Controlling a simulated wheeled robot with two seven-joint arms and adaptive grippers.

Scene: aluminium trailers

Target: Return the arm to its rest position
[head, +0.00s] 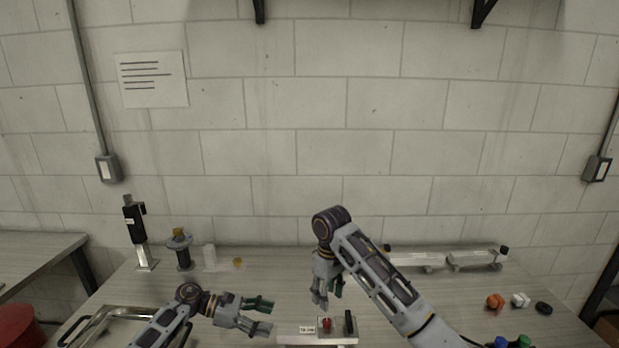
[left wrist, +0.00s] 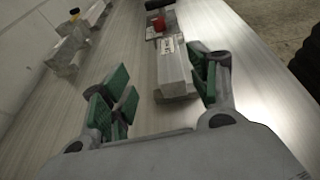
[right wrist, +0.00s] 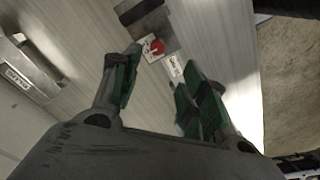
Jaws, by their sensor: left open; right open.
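My right gripper (head: 327,294) hangs downward over the middle of the table, just above a small metal fixture (head: 300,338) with a red knob (head: 326,323). In the right wrist view the right gripper's green-padded fingers (right wrist: 160,88) are apart with nothing between them, and the red knob (right wrist: 156,46) shows beyond them. My left gripper (head: 262,315) is to the left of the fixture and points right. In the left wrist view its fingers (left wrist: 160,95) are apart and empty, with the aluminium fixture (left wrist: 173,75) beyond them.
Aluminium trailers (head: 475,257) stand at the back right. Orange (head: 495,301), white and black small parts lie at the right. A black-and-silver upright tool (head: 137,230) and a dark stand (head: 180,250) are at the back left. A metal tray (head: 112,316) is at the front left.

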